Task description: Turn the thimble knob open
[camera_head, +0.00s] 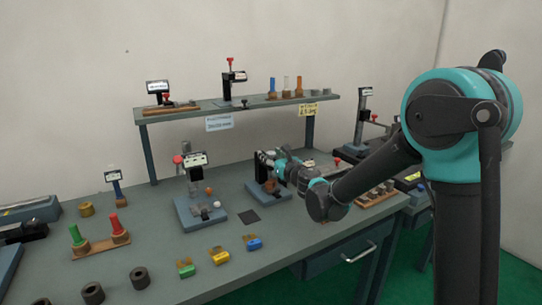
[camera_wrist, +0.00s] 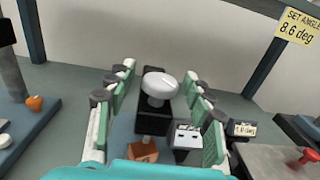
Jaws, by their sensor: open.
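A pale grey round knob (camera_wrist: 160,84), which appears to be the thimble knob, tops a black upright body (camera_wrist: 153,118) in the wrist view. My gripper (camera_wrist: 158,76) is open, with one green-padded finger on each side of the knob and visible gaps between. A small display (camera_wrist: 187,139) and an orange block (camera_wrist: 143,151) show below the knob. In the head view, my gripper (camera_head: 279,165) is at the device on a blue-grey base (camera_head: 283,194); my gripper hides the knob there.
A yellow "SET ANGLE 8.6 deg" sign (camera_wrist: 299,26) hangs from the shelf (camera_head: 240,108) behind. Another gauge stand (camera_head: 194,180) stands to the left. A red-knobbed device (camera_wrist: 304,158) is at the right. Coloured blocks (camera_head: 219,255) lie near the bench front.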

